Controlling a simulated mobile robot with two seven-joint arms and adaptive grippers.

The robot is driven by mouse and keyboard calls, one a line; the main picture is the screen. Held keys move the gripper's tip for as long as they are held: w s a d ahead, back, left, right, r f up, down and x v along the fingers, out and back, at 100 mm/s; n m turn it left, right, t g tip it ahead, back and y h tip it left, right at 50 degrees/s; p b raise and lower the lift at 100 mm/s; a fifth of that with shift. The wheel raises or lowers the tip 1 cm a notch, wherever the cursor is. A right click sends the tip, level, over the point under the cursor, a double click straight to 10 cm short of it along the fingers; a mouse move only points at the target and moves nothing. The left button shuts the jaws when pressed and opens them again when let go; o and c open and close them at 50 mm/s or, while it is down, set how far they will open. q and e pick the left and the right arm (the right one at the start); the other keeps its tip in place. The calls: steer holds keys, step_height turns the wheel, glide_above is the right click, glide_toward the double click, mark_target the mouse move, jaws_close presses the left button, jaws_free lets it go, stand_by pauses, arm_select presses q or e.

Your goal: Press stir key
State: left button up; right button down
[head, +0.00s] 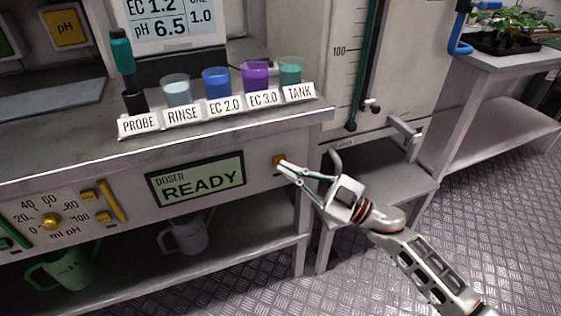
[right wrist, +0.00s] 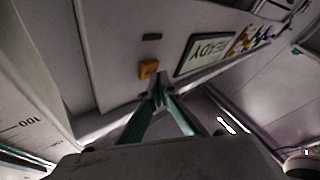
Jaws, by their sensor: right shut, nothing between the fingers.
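The doser panel's display (head: 197,181) reads READY. A small yellow-orange key (head: 279,161) sits on the panel to the right of the display; its label cannot be read. My right gripper (head: 284,165) is shut and empty, with its fingertips at or just in front of this key. In the right wrist view the orange key (right wrist: 149,69) shows just beyond the tips of the shut fingers (right wrist: 158,84). I cannot tell whether they touch. The READY display also shows there (right wrist: 206,53). My left gripper is not in view.
Above the panel stand a probe (head: 124,70) and several cups behind label plates, such as the blue cup (head: 216,83). A dial (head: 51,221) and yellow keys are at left. A green jug (head: 64,268) and a grey jug (head: 184,237) stand on the shelf below.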

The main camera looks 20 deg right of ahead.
steer(key=shift+w, duration=0.45)
stand_by(0.4)
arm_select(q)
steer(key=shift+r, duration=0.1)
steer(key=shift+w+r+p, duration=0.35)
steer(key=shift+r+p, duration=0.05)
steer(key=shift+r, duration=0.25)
arm_select(e)
steer(key=shift+s, duration=0.9)
